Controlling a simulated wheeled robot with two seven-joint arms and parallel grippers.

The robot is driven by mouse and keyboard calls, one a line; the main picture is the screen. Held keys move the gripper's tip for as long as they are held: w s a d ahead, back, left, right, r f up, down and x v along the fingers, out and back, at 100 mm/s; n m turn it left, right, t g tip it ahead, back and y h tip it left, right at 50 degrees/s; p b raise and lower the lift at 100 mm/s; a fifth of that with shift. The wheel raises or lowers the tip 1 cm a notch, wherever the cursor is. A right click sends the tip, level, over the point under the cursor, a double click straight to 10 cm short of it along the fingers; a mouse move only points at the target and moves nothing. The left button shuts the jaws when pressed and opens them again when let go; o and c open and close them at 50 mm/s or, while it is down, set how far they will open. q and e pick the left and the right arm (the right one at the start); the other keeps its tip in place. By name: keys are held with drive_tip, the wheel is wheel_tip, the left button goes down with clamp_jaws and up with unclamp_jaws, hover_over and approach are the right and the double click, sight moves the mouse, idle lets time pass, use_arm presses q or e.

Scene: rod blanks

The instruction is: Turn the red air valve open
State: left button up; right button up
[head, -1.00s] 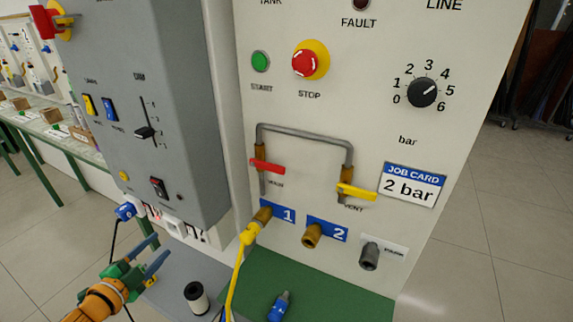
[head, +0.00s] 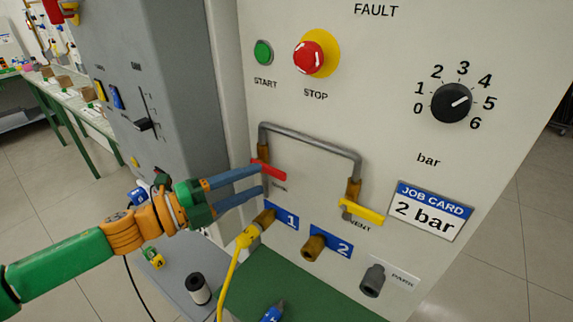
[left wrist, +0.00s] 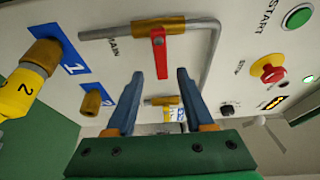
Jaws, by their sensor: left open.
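The red air valve handle (head: 268,170) sits on the left leg of the grey pipe, above the label MAIN. It slants slightly down to the right across the pipe. My left gripper (head: 258,181) is open and empty, with its blue fingertips close to the handle from the left. In the left wrist view the red handle (left wrist: 158,50) points toward my left gripper (left wrist: 161,76), its free end between the two fingertips in the picture. Whether they touch it, I cannot tell. My right gripper is not in view.
The yellow VENT handle (head: 362,210) is on the pipe's right leg. A yellow hose plug (head: 247,236) sits in port 1, below my fingers. Port 2 (head: 312,247) is empty. The red stop button (head: 309,57) and pressure knob (head: 451,102) are above.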

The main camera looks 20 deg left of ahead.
sight(273, 175)
use_arm(q)
drive_tip(key=p+x, duration=0.4)
drive_tip(key=x, duration=0.2)
drive_tip(key=shift+s+d+r, duration=0.1)
drive_tip(key=shift+s+d, duration=0.05)
drive_tip(key=shift+s, duration=0.05)
drive_tip(key=shift+s, duration=0.1)
clamp_jaws()
idle(1.1)
